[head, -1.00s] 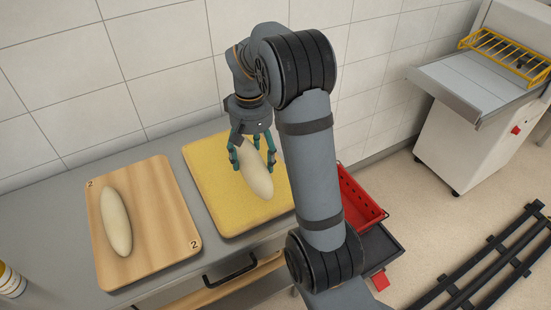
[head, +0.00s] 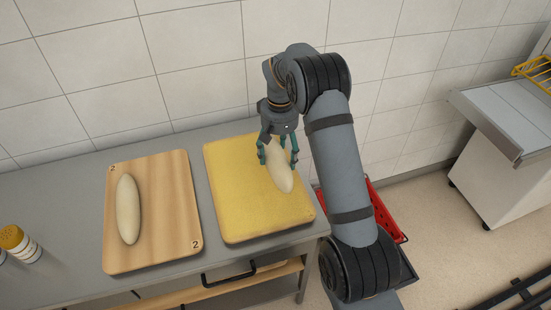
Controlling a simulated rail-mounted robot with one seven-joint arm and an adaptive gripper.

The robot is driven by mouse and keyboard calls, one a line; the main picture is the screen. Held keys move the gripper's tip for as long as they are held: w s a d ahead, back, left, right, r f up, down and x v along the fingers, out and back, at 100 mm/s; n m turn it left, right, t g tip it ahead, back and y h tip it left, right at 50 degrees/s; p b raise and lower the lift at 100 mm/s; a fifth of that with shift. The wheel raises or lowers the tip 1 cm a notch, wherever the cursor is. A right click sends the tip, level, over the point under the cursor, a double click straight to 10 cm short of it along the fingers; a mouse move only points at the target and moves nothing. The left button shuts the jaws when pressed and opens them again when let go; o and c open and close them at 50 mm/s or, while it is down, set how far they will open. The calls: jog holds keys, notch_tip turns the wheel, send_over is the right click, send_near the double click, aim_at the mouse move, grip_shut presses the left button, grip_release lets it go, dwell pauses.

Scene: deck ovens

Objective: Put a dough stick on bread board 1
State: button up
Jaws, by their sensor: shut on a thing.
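My gripper (head: 278,155) is shut on a pale dough stick (head: 281,178), with its teal fingers on both sides of it. This dough stick is over the right part of a yellow board or mat (head: 235,205); I cannot tell whether it touches it. A second dough stick (head: 128,209) lies on the left side of a wooden bread board (head: 172,220) marked with the number 2. No board marked 1 shows in this view.
The boards lie on a grey counter (head: 62,225) against a tiled wall. A jar with a yellow lid (head: 18,243) stands at the left. A red crate (head: 383,205) is beyond the counter's right end. A white machine (head: 510,140) stands at the right.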

aim_at(276, 150)
jog(key=shift+w+a+f, duration=0.35)
jog(key=shift+a+f, duration=0.05)
jog(key=shift+a, duration=0.2)
jog(key=shift+f+p, duration=0.7)
jog(key=shift+f, duration=1.3)
jog(key=shift+d+f, duration=0.1)
jog(key=shift+f, duration=0.05)
jog(key=o, duration=1.4)
jog(key=shift+c, duration=0.2)
jog(key=shift+o, duration=0.3)
notch_tip(276, 150, up, 12)
jog(key=shift+r+b, duration=0.2)
jog(key=shift+b, duration=0.3)
jog(key=shift+o, duration=0.4)
